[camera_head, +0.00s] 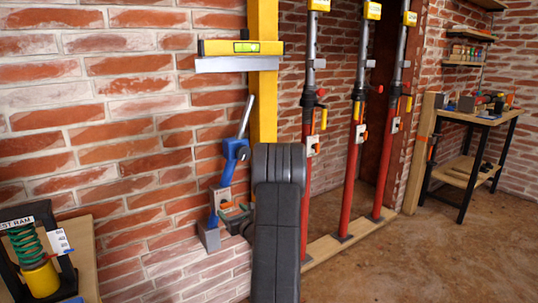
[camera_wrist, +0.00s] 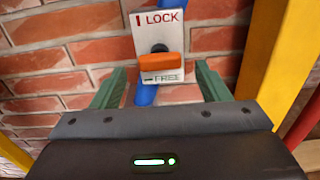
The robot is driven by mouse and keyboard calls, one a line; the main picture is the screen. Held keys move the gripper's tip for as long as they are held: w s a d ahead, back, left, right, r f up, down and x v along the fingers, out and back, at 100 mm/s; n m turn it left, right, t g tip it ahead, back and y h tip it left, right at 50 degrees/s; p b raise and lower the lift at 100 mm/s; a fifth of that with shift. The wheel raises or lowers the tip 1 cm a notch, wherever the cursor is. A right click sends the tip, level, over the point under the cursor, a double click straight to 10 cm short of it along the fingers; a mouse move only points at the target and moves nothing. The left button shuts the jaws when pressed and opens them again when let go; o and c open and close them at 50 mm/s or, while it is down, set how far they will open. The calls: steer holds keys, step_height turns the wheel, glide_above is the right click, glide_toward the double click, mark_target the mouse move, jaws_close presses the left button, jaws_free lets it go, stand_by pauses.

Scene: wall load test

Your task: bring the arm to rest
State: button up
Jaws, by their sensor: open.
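My gripper (camera_head: 235,213) is open in front of the brick wall, beside the blue jack (camera_head: 229,165) with its grey lever tilted up. In the wrist view, the green fingers of my gripper (camera_wrist: 160,72) stand apart on either side of a white plate (camera_wrist: 149,24) marked LOCK at the top and FREE at the bottom. An orange handle (camera_wrist: 163,66) lies level across the plate, just above the word FREE. I see nothing held between the fingers. Whether a finger touches the plate cannot be told. My dark arm hides part of the wall foot in the head view.
A yellow post (camera_head: 263,100) carries a spirit level (camera_head: 222,48). Several red props (camera_head: 364,150) stand on a wooden sill (camera_head: 345,235) to the right. A test ram (camera_head: 38,262) is on a bench at lower left. A workbench (camera_head: 470,120) stands far right. Floor at lower right is clear.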

mark_target(228, 206)
steer(key=x, duration=0.3)
steer(key=shift+w+a, duration=0.1)
stand_by(0.3)
